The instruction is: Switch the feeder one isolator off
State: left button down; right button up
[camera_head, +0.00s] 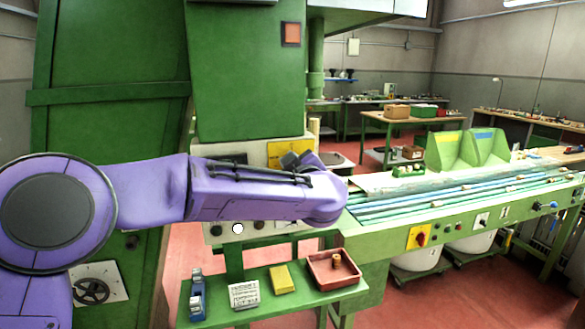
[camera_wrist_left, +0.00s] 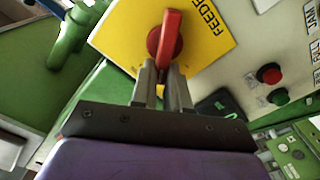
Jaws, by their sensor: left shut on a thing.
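The feeder isolator is a red rotary handle (camera_wrist_left: 170,35) on a yellow plate (camera_wrist_left: 215,45) in the left wrist view. The plate's lettering begins "FEEDE" and is cut off by the frame. The handle stands nearly upright in that view, leaning slightly right. My left gripper (camera_wrist_left: 163,72) is shut on the handle's lower end. In the head view the yellow plate (camera_head: 276,149) shows on the green machine behind my purple left arm, which hides the handle. My right gripper is in neither view.
Beside the plate are a red button (camera_wrist_left: 269,73) and a green button (camera_wrist_left: 278,97). Another yellow plate with a red switch (camera_head: 419,237) is on the conveyor front. A green shelf below holds a red tray (camera_head: 318,276), a yellow block (camera_head: 281,279) and a label card (camera_head: 243,294).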

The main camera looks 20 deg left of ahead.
pick_arm(q)
jog(key=shift+s+a+f+n+b, duration=0.15)
jog(key=shift+f+n+b, duration=0.25)
jog(key=shift+n+b, duration=1.25)
jog(key=shift+s+a+f+n+b, duration=0.15)
jog(key=shift+f+n+b, duration=0.25)
jog(key=shift+n+b, duration=1.25)
jog(key=shift+a+f+n+b, duration=0.15)
jog(key=shift+f+n+b, duration=0.25)
jog(key=shift+n+b, duration=1.25)
jog(key=shift+n+p, duration=0.35)
jog(key=shift+n, duration=0.3)
jog(key=c, duration=1.1)
grip_release()
